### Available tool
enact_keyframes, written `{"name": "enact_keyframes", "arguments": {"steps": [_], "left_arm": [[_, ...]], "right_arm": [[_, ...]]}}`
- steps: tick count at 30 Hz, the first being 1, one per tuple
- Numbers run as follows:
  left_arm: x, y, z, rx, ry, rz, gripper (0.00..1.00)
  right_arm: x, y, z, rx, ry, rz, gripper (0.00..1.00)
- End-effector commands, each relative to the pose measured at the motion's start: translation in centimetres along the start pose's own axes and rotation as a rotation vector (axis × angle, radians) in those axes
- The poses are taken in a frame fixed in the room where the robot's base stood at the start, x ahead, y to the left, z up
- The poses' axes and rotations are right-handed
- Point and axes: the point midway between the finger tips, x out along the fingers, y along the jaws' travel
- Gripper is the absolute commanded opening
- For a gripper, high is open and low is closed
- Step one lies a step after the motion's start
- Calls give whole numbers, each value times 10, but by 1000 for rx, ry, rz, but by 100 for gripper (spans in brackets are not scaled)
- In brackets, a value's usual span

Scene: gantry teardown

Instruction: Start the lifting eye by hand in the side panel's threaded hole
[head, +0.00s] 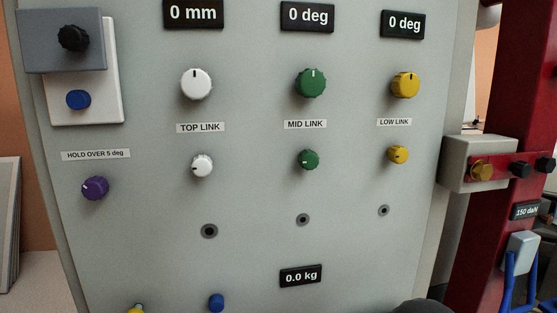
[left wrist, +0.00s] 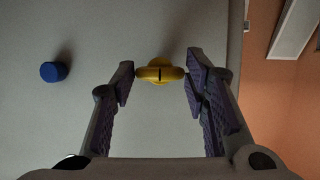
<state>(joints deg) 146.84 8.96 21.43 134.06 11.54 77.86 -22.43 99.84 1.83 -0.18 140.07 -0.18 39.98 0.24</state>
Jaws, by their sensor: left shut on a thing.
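A yellow piece, which looks like the lifting eye (left wrist: 160,73), is between the two purple-padded fingertips of my left gripper (left wrist: 159,76) in the left wrist view. It has a rounded crosswise body with a dark line in its middle. The fingers close on its two ends. Behind it is the grey panel (left wrist: 95,30); whether the eye touches it, and any hole behind it, I cannot tell. A yellow tip (head: 136,309) shows at the bottom edge of the head view. My right gripper is in neither view.
The upright grey panel (head: 250,200) carries several knobs, displays and dark round holes, such as the left hole (head: 209,231). A blue knob (left wrist: 54,71) stands beside the yellow piece. A red post (head: 490,220) with a grey box (head: 462,155) stands at right.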

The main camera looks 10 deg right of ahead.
Motion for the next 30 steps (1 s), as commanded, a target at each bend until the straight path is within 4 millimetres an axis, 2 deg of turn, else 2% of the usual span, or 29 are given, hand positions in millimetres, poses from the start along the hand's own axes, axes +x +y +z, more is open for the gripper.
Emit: {"name": "enact_keyframes", "arguments": {"steps": [9, 21, 30], "left_arm": [[-13, 0, 4, 1, 1, 0, 8], [-55, 0, 21, 1, 2, 0, 8], [-56, 0, 22, 0, 2, 0, 8]], "right_arm": [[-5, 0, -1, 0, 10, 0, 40], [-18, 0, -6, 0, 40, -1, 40], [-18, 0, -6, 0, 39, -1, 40]]}}
